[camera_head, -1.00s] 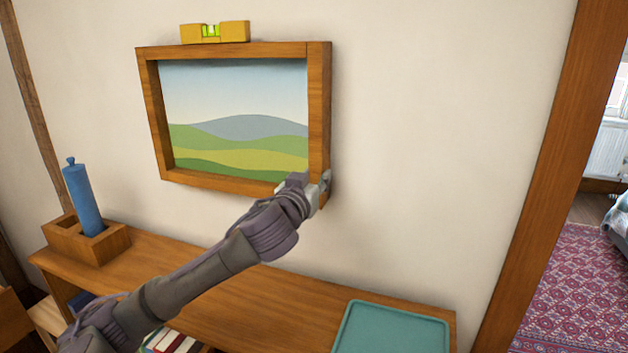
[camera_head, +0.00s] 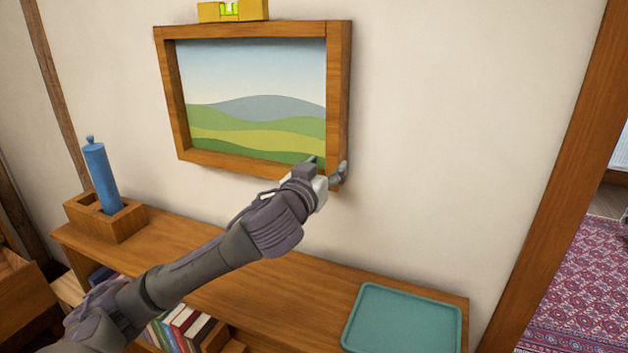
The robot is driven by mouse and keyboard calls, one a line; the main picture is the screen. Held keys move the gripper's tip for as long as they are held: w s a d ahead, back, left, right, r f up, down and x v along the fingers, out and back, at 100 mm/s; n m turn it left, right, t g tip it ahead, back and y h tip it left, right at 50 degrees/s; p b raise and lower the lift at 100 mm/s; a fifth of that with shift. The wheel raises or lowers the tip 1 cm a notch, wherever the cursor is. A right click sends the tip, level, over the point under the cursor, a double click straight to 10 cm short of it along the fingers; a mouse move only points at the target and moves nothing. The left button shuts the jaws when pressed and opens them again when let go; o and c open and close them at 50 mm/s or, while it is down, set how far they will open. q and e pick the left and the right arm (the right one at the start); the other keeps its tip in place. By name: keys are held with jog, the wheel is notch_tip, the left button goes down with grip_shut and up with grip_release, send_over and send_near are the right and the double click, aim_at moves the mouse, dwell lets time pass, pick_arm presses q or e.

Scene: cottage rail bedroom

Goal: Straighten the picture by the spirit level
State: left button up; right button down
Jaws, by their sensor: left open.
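The framed landscape picture (camera_head: 257,95) hangs on the wall with a wooden frame. A yellow spirit level (camera_head: 212,12) rests on its top edge, left of the middle, with a green vial; the bubble's exact position is too small to tell. My left gripper (camera_head: 328,172) is open at the frame's lower right corner, one finger in front of the lower rail and one to the right of the corner. I cannot tell whether it touches the frame. My right gripper is not in view.
Below the picture is a wooden shelf (camera_head: 280,283). A wooden holder (camera_head: 103,222) with a blue cylinder (camera_head: 101,177) stands at its left end. A teal tray (camera_head: 403,320) lies at its right end. Several books (camera_head: 182,325) sit underneath. The wall right of the picture is clear.

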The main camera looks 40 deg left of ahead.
pick_arm(q)
jog(key=v, duration=0.8)
dwell(0.4)
